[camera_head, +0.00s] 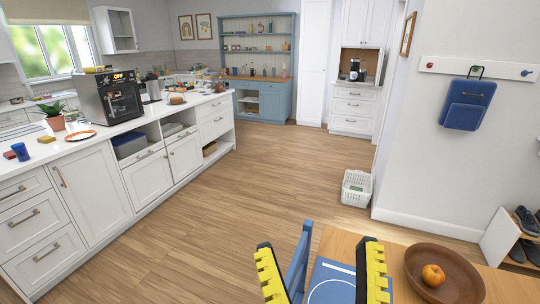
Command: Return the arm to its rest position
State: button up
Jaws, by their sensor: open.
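My gripper (317,256) shows at the bottom of the head view. Its two yellow and black fingers stand wide apart, and nothing is held between them. The fingers overlap the wooden table (396,262) and a blue chair (298,258) in the picture. The rest of my arm is out of view.
A brown bowl (467,287) with an orange fruit (433,275) stands on the table, right of the gripper, beside a blue placemat (334,270). A white counter (150,121) carries a black oven (110,96). A white basket (357,188) stands by the wall. The middle floor is clear.

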notch_tip(320, 180, up, 38)
jog(key=p, duration=3.4)
notch_tip(320, 180, down, 49)
jog(key=b, duration=4.8)
jog(key=shift+r, duration=0.15)
